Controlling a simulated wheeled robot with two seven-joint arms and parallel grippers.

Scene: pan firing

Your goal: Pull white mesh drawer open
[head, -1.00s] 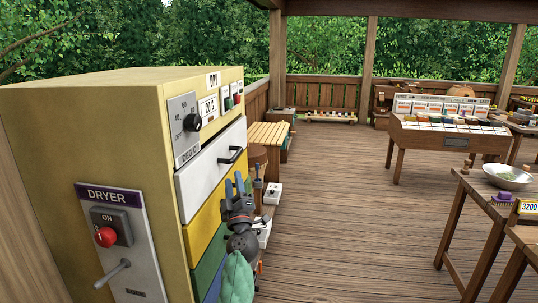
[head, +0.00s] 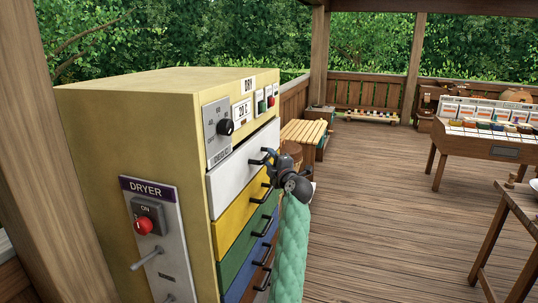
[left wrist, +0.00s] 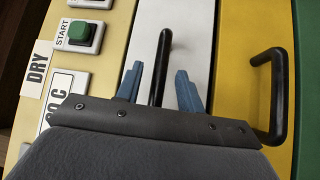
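The white drawer (head: 232,175) is the top drawer of the yellow dryer cabinet (head: 85,140) and looks closed, flush with the front. Its black bar handle (left wrist: 161,65) shows in the left wrist view on the white front (left wrist: 195,40). My left gripper (head: 268,164) is up at this handle in the head view. In the left wrist view its blue fingers (left wrist: 158,84) are apart, one on each side of the handle, with gaps visible. In the head view the gripper hides part of the handle. My right gripper is in neither view.
Below the white drawer are yellow (head: 240,217), green (head: 240,252) and blue drawers with black handles. The yellow drawer's handle (left wrist: 278,95) is close beside the gripper. A DRYER panel (head: 160,235) with a red knob is on the cabinet's side. The deck to the right is open.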

